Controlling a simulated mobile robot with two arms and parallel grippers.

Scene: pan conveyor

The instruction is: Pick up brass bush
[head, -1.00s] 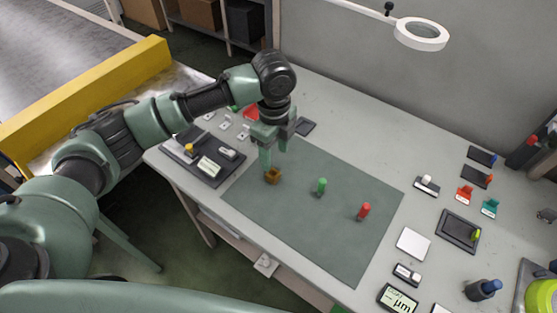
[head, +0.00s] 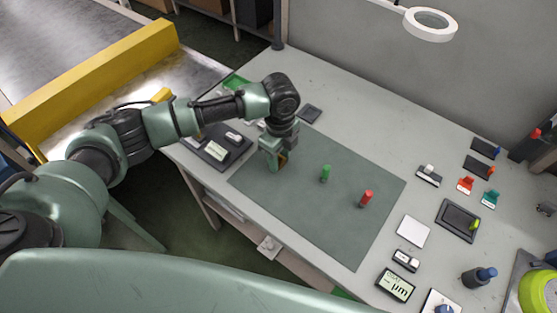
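The brass bush (head: 283,158), a small brown-gold block, is at the left part of the dark green mat (head: 330,218). My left gripper (head: 279,162) points down at the bush, with its fingers low around it. The near finger and gripper body hide much of the bush. I cannot tell whether the fingers touch it or are closed on it. My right gripper is not in view.
A green pin (head: 325,174) and a red pin (head: 366,198) stand on the mat to the right. A dark tray (head: 216,152) lies left of the mat. Gauges and small parts line the right side. The mat's front is clear.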

